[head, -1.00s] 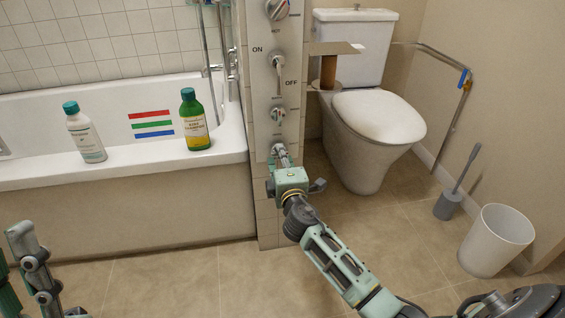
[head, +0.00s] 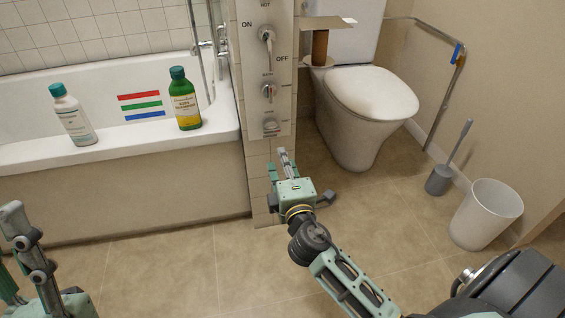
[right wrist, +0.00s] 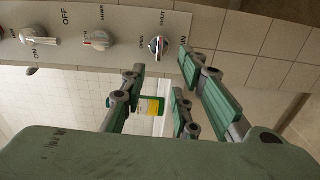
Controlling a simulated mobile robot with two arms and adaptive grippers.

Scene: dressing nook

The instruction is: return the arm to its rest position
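My right gripper (head: 284,160) is in front of the lower part of the tiled pillar, just below the control panel (head: 284,75) in the picture. The right wrist view shows its fingers (right wrist: 165,95) spread apart with nothing held between them. A green bottle (right wrist: 150,106) shows beyond the gap. My right arm reaches in from the lower right. My left gripper (head: 25,245) is at the lower left edge, partly cut off, and its opening cannot be made out.
The panel has an ON/OFF lever (head: 267,38) and knobs. A white bottle (head: 72,118) and a green bottle (head: 184,102) stand on the bathtub rim (head: 110,150). The toilet (head: 365,105), brush (head: 440,178) and bin (head: 486,214) stand right. Floor in front is clear.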

